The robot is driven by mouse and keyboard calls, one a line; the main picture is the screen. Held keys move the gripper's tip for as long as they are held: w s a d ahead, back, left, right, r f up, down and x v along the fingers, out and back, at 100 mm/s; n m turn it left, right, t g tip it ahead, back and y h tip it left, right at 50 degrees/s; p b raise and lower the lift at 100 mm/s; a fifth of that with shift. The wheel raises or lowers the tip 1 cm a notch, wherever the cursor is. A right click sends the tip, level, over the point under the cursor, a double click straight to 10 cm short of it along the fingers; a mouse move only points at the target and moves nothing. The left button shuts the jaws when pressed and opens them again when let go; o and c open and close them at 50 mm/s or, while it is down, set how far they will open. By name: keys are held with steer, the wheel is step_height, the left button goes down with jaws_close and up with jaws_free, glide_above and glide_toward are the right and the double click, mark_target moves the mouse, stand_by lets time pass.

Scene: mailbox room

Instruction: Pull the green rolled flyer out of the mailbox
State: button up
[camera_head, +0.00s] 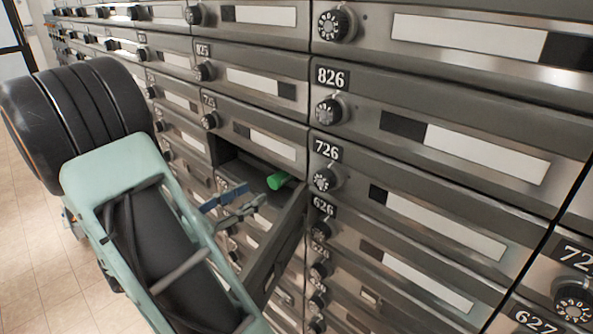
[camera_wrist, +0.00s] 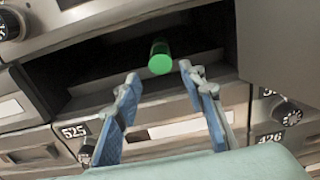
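The green rolled flyer (camera_head: 278,180) sticks out of an open mailbox (camera_head: 232,155) in the bank of boxes. In the wrist view the flyer (camera_wrist: 160,58) shows its round end at the mailbox opening, with its far part hidden inside. My gripper (camera_head: 252,203) is in front of the opening, to the left of and a little below the flyer in the head view. In the wrist view my gripper (camera_wrist: 157,75) has its blue-padded fingers spread apart, one on each side below the flyer's end. The gripper is empty and I see no contact with the flyer.
The mailbox's open door (camera_head: 275,250) hangs outward beside my gripper; in the wrist view the door (camera_wrist: 278,50) fills the upper right. Closed boxes with round dials surround the opening. Tiled floor (camera_head: 30,240) is clear at the left.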

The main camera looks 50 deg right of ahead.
mark_target(272, 181)
steer(key=shift+s+d, duration=0.25)
steer(key=shift+d, duration=1.8)
steer(key=shift+s+d, duration=0.2)
steer(key=shift+d, duration=1.8)
steer(key=shift+c, duration=0.4)
steer(key=c, duration=0.9)
steer(key=shift+r, duration=0.1)
steer(key=shift+r, duration=0.15)
steer(key=a, duration=0.6)
steer(key=w+a+p, duration=0.1)
steer(key=a, duration=0.6)
steer(key=w+a+p, duration=0.1)
steer(key=a, duration=0.6)
steer(key=shift+w, duration=0.1)
